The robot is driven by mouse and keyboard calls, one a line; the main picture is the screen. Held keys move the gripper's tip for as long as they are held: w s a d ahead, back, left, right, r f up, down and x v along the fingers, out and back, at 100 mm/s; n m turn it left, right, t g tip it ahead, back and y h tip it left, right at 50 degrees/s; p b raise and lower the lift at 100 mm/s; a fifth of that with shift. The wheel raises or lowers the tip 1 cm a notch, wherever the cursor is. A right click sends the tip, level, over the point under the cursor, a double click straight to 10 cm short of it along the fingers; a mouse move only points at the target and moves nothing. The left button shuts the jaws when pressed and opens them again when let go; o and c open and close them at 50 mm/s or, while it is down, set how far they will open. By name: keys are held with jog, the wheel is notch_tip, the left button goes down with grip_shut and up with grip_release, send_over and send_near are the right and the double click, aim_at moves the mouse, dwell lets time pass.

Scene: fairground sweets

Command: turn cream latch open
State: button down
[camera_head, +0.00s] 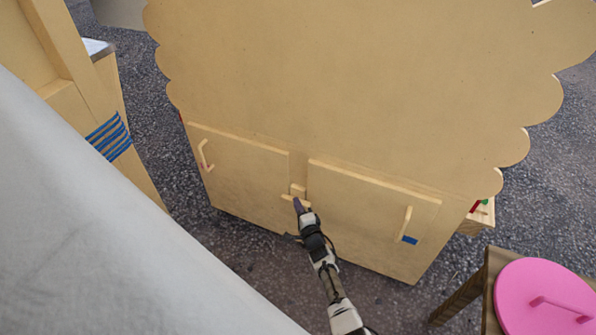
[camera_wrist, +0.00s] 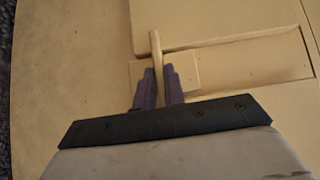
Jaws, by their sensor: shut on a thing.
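The cream latch (camera_head: 297,190) sits on the wooden stall front between two cabinet doors. In the wrist view its narrow bar (camera_wrist: 156,50) stands up from a small flat base plate (camera_wrist: 187,69). My gripper (camera_head: 299,205) is at the latch in the head view. In the wrist view its two purple fingers (camera_wrist: 160,86) are closed on either side of the bar's lower part. The part of the bar between the fingers is partly hidden. In the head view my gripper covers part of the latch.
The left door (camera_head: 238,175) has a pale handle (camera_head: 205,155). The right door (camera_head: 365,210) has a pale handle (camera_head: 405,222) with a blue patch (camera_head: 410,240) beside it. A stool with a pink lid (camera_head: 545,302) stands at lower right. White cloth (camera_head: 90,240) fills the lower left.

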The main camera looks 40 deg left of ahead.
jog(key=n+h, duration=0.3)
jog(key=h, duration=0.1)
jog(key=a+r+n+h+p, duration=0.1)
jog(key=n+h, duration=0.2)
jog(key=h, duration=0.1)
jog(key=n+h+p, duration=0.1)
jog(key=n+h, duration=0.1)
jog(key=h, duration=0.2)
jog(key=shift+s+a+r+n+g+h, duration=0.3)
jog(key=shift+a+r+n+h, duration=0.05)
jog(key=shift+a+n+h, duration=0.05)
dwell(0.4)
dwell(0.4)
jog(key=c, duration=1.5)
grip_release()
jog(key=shift+r, duration=0.1)
